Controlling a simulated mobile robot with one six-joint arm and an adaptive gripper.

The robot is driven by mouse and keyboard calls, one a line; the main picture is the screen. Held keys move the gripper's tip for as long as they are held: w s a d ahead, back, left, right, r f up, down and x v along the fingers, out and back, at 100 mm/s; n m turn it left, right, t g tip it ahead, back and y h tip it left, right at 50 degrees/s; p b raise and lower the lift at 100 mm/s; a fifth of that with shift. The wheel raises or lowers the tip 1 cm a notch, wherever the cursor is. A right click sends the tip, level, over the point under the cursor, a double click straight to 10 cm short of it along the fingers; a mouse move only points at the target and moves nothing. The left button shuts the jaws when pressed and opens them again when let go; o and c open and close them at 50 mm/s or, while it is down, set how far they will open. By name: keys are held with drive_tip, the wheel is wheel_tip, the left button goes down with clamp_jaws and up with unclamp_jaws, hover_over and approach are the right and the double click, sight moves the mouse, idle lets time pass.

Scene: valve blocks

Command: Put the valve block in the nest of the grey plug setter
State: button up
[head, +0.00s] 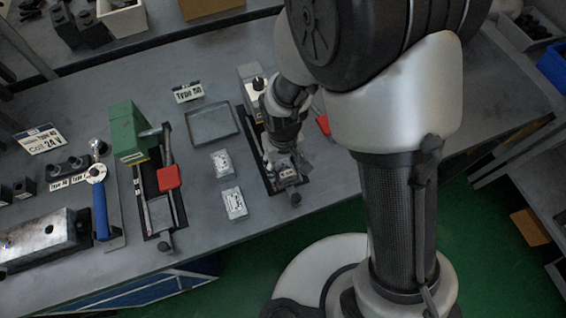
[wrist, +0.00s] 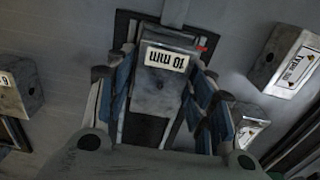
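The grey plug setter (head: 249,78) stands on the bench, its dark base running toward the front edge, with a knob (head: 295,198) at the end. My gripper (head: 284,168) points down over the front of this base. In the wrist view, a grey valve block (wrist: 158,95) labelled "10 mm" is between the blue finger pads of my gripper (wrist: 160,100). The pads lie close along both its sides and appear shut on it. The block is over the nest area; whether it rests on the nest floor is hidden. My arm covers part of the setter.
Two small labelled blocks (head: 221,163) (head: 233,203) and an empty grey tray (head: 213,123) lie left of the setter. Another labelled block (wrist: 22,95) lies at the wrist view's left.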

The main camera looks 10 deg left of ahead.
sight(283, 166)
drive_tip(key=shift+o, duration=0.9)
wheel_tip(283, 166, up, 12)
drive_tip(key=p, duration=0.4)
drive_tip(key=shift+r+p, duration=0.2)
drive_tip(key=shift+p, duration=0.1)
